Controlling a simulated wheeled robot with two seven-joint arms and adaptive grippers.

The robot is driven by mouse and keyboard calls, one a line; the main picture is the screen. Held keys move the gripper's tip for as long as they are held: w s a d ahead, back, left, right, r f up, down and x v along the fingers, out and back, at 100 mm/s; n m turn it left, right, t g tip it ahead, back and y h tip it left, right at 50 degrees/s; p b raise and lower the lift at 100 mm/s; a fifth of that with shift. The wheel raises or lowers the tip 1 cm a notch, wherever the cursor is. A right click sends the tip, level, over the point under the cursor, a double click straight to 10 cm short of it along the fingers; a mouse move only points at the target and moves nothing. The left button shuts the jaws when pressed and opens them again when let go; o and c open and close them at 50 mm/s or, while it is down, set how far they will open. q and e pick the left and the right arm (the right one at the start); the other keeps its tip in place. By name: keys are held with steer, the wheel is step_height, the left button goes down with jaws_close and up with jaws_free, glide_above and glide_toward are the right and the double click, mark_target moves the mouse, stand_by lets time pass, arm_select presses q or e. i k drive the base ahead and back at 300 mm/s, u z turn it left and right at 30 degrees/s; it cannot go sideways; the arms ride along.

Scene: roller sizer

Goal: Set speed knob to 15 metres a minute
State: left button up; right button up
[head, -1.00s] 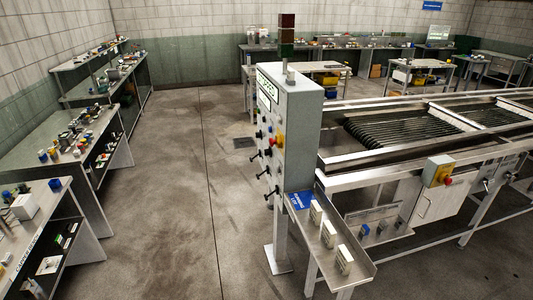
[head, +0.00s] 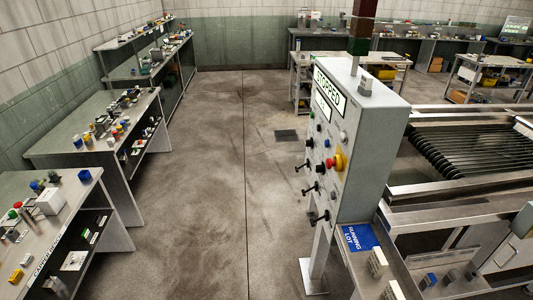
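The grey control cabinet (head: 372,145) stands on a post right of centre, its panel facing left and seen at a steep angle. A display at its top reads STOPPED (head: 328,88), with a smaller display (head: 323,108) below. Several small knobs and buttons, a red emergency button on a yellow base (head: 335,162) and black levers (head: 312,189) sit lower on the panel. I cannot tell which one is the speed knob, nor read any setting. Neither of my grippers is in view.
The roller sizer (head: 470,150) lies to the right of the cabinet. A tray with a blue RUNNING LOT sign (head: 361,237) juts out below the cabinet. Benches with small parts (head: 95,135) line the left side. The floor (head: 215,190) between them is clear.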

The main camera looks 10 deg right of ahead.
mark_target(319, 168)
steer(key=i, duration=1.65)
steer(key=z, duration=0.4)
